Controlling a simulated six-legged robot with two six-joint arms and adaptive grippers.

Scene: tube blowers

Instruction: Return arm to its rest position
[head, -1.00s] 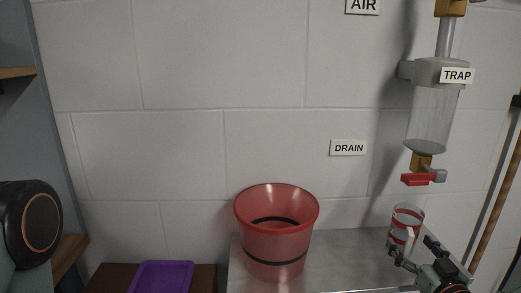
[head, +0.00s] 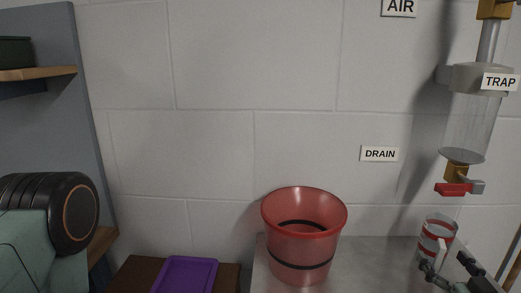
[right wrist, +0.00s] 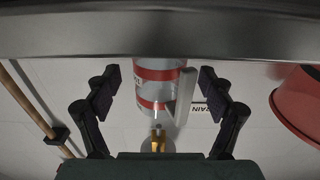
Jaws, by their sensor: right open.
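A clear mug with red and white bands and a pale handle (head: 437,232) stands upright on the grey metal counter, below the trap. My right gripper (head: 449,264) is in front of the mug at the lower right of the head view, its fingers spread. In the right wrist view, my right gripper's two dark fingers (right wrist: 160,78) are wide apart with nothing between them. The mug (right wrist: 155,92) shows beyond them, apart from both fingers.
A red bucket (head: 301,251) stands on the counter (head: 385,262). A purple tray (head: 187,274) lies on a brown surface to its left. The trap (head: 467,128) with its red valve handle (head: 453,189) hangs above the mug. A wooden shelf (head: 38,73) is at upper left.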

